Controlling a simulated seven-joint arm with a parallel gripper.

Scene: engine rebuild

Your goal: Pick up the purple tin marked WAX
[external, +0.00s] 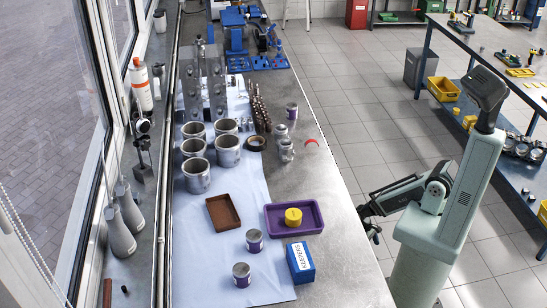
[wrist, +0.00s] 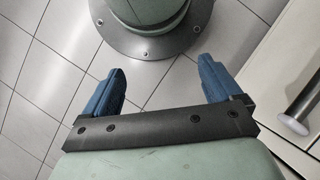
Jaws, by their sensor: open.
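Three small purple-and-white tins show in the external view. One tin (external: 254,240) stands on the white cloth left of the purple tray. Another tin (external: 241,274) stands nearer the front, left of the blue box. A third tin (external: 292,111) stands on the bare metal bench farther back. Their lettering is too small to read, so I cannot tell which is marked WAX. My gripper (external: 374,232) hangs folded beyond the bench's right edge, well apart from the tins. In the wrist view my gripper (wrist: 160,70) is open and empty, with blue fingers spread above the floor.
A purple tray (external: 274,229) holds a yellow tin (external: 293,217). A blue KEEPERS box (external: 300,262) and a brown tray (external: 222,212) stand near. Grey cylinders (external: 196,176) and a dark camshaft or crankshaft (external: 260,107) stand farther back. The bench's right strip is mostly clear.

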